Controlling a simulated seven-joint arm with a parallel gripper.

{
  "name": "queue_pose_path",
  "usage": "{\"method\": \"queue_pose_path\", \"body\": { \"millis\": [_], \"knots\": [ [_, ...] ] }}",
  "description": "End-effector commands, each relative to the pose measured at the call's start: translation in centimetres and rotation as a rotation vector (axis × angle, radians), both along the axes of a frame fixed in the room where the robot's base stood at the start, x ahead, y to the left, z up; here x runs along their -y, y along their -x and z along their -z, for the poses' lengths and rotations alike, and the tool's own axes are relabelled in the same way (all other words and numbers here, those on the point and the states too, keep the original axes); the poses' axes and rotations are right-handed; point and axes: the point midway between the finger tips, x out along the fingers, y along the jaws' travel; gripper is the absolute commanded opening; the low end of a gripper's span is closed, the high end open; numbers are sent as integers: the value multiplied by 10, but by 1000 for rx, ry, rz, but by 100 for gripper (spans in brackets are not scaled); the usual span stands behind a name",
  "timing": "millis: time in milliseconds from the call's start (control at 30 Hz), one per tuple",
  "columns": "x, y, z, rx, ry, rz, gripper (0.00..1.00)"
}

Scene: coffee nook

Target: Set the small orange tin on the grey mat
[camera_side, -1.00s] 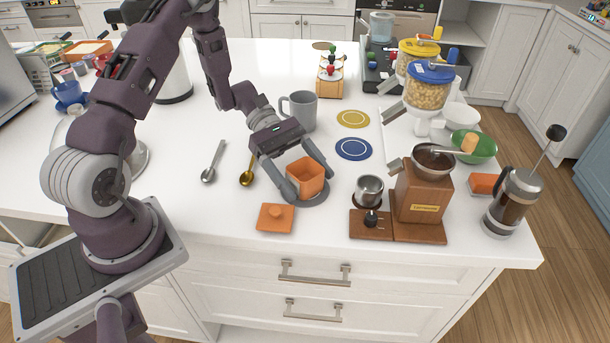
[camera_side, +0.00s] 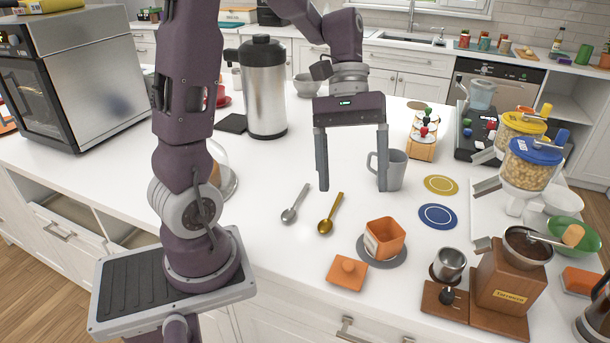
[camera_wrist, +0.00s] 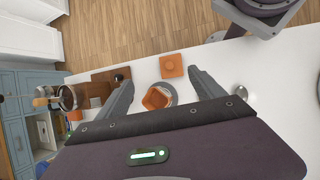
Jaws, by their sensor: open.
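The small orange tin (camera_side: 384,238) is a square open-topped box. It sits on the round grey mat (camera_side: 399,259), tilted or turned a little in the side view, with a pale label on one side. In the wrist view the tin (camera_wrist: 156,98) lies over the mat (camera_wrist: 172,90), between the fingers in the picture. Its orange lid (camera_side: 347,272) with a round knob lies on the counter in front, apart from the mat. My gripper (camera_side: 352,188) is open and empty, raised above the counter behind the tin and clear of it.
A grey mug (camera_side: 392,170) stands close behind my right finger. A silver spoon (camera_side: 296,203) and a gold spoon (camera_side: 330,213) lie to the left. Blue (camera_side: 437,216) and yellow (camera_side: 440,185) coasters and a wooden grinder (camera_side: 502,279) are to the right.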

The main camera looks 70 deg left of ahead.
Motion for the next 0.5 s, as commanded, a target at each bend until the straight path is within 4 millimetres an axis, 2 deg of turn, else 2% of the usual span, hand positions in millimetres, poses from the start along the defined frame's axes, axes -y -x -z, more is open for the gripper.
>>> {"method": "queue_pose_path", "body": {
  "millis": [33, 100, 200, 333, 500],
  "knots": [
    [13, 20, -15, 112, -96, 110, 78],
    [23, 49, -28, 276, -236, 269, 78],
    [27, 82, -38, 500, -407, 461, 78],
    [26, 105, -44, 709, -550, 616, 78],
    [24, 113, -45, 801, -612, 678, 78]
  ]
}}
